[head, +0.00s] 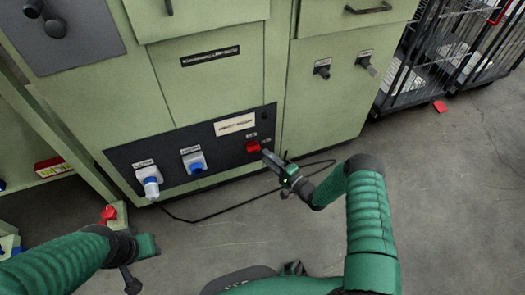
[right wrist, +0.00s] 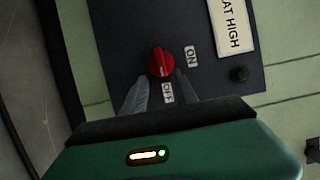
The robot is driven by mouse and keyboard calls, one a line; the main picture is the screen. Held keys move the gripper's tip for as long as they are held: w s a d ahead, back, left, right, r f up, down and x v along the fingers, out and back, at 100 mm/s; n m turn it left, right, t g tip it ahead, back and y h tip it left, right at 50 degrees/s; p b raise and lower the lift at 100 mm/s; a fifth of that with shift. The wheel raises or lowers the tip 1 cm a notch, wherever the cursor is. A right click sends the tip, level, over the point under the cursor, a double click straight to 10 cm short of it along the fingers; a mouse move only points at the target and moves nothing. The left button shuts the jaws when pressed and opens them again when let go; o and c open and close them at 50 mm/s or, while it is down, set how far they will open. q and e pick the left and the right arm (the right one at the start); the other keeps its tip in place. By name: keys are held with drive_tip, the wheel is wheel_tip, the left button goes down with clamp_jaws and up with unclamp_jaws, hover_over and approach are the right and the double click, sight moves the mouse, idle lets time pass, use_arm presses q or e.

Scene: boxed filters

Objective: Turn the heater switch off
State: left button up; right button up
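The heater switch is a red rotary knob (head: 253,146) on the dark lower panel (head: 214,160) of a green cabinet. In the right wrist view the knob (right wrist: 161,63) sits beside an ON label (right wrist: 191,56) and an OFF label (right wrist: 168,93). My right gripper (right wrist: 158,83) has its two fingers apart, one toward each side of the knob, with the tips close to it. I cannot tell whether they touch it. In the head view the right gripper (head: 268,156) reaches the knob from the right. My left gripper (head: 133,262) is at the lower left, away from the panel; its fingers are unclear.
Two sockets with blue parts (head: 195,162) and a plug (head: 149,182) are left of the knob. A black cable (head: 190,220) lies on the floor. Black wire cages (head: 412,60) stand at the right. The floor in front is mostly clear.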

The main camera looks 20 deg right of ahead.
drive_tip(key=p+v, duration=0.4)
drive_tip(key=v, duration=0.9)
drive_tip(key=shift+f, duration=0.1)
